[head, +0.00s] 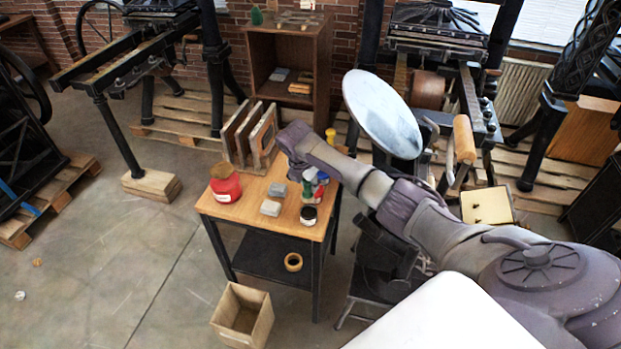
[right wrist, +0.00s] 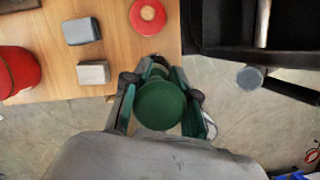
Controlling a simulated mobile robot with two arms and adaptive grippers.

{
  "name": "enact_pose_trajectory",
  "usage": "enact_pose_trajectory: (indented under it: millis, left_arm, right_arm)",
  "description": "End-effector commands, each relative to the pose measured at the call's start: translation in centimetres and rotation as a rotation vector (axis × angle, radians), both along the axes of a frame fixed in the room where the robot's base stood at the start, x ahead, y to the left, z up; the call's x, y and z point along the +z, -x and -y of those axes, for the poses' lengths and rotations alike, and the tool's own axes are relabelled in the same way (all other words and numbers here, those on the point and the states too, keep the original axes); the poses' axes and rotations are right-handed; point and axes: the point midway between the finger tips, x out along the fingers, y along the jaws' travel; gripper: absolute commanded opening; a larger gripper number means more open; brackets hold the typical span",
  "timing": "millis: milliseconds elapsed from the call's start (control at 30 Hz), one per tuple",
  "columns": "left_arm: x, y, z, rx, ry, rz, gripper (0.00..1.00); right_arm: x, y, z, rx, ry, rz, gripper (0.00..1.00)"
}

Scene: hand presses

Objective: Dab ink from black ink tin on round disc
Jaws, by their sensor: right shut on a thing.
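The black ink tin (head: 308,215) stands near the front right corner of the wooden table. The round disc (head: 383,113), pale and tilted, belongs to the press behind the table. My right gripper (right wrist: 158,88) is shut on a green round-topped thing (right wrist: 160,106), which looks like a dabber. In the head view the gripper hangs over the right side of the table, close behind the black tin. The lower end of the held thing is hidden, so I cannot tell whether it touches the tin. My left gripper is out of view.
Wooden frames (head: 250,138) stand behind. A wooden bin (head: 241,315) is on the floor in front.

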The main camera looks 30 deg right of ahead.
Motion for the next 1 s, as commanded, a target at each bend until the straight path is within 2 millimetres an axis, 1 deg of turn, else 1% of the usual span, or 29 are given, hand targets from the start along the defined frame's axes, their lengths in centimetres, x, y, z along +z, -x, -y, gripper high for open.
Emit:
enact_pose_trajectory:
  millis: [133, 267, 600, 700, 800, 1000]
  left_arm:
    - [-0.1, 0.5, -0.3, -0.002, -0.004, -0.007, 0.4]
    - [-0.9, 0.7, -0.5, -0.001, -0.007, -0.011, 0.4]
    - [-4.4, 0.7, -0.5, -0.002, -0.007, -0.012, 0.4]
    - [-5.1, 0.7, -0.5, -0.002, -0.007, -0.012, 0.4]
    - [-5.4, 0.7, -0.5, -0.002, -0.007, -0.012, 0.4]
    - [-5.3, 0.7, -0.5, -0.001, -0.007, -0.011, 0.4]
  right_arm:
    - [-0.4, 0.0, 0.3, -0.013, -0.004, -0.015, 0.0]
    - [-1.2, 0.1, 0.3, -0.013, -0.004, -0.015, 0.0]
    - [-4.5, 0.1, 0.4, -0.013, -0.003, -0.014, 0.0]
    - [-5.2, 0.1, 0.4, -0.013, -0.003, -0.014, 0.0]
    - [-5.4, 0.1, 0.4, -0.013, -0.003, -0.014, 0.0]
    - [-5.3, 0.1, 0.4, -0.013, -0.003, -0.014, 0.0]
